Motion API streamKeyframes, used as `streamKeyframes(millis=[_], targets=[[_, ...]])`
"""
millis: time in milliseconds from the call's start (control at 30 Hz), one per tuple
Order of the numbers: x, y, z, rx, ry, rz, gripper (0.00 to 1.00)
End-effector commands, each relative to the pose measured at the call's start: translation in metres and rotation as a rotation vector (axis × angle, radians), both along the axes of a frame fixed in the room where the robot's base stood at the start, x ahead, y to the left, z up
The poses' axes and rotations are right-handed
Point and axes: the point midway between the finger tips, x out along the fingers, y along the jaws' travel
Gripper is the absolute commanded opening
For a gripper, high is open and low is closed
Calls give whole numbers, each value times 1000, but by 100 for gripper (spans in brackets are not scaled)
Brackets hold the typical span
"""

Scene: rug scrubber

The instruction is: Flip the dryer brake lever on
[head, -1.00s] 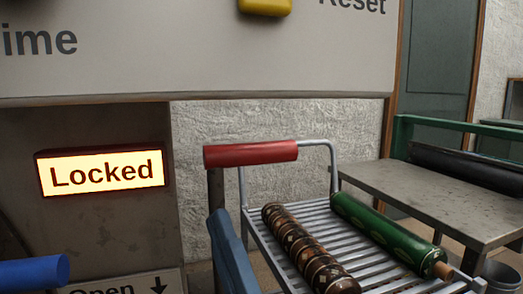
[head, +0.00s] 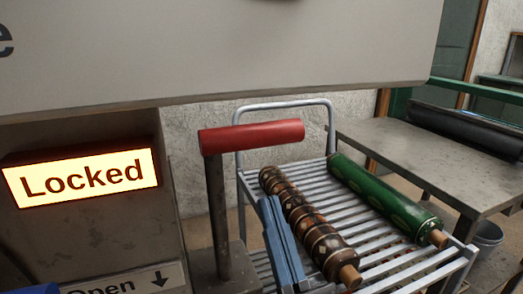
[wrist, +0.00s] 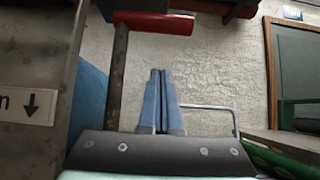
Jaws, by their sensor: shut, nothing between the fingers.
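A lever with a red cylindrical grip (head: 252,136) on an upright grey post (head: 216,205) stands beside the machine in the head view. No label on it is readable. The red grip also shows at the top of the wrist view (wrist: 153,23), with its post to the left of my fingers. My gripper (head: 270,204) has blue fingers, shut and empty. In the head view it is below the red grip and to the right of the post, apart from both. The wrist view shows the fingertips (wrist: 161,73) together, pointing at the wall below the grip.
A lit "Locked" sign (head: 82,178) is on the machine at left, above an "Open" label (head: 125,284). A blue handle (head: 30,289) shows at the lower left. A metal rack cart (head: 333,125) holds a brown roll and a green roll. A grey table (head: 430,165) stands at right.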

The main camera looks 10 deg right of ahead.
Motion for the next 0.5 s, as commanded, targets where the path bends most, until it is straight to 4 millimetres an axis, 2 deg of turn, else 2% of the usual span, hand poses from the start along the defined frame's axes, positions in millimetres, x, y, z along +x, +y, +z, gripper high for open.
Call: streamKeyframes(millis=[167, 500], targets=[[8, 3, 10, -1, -2, 1, 0], [54, 16, 52, -1, -4, 1, 0]])
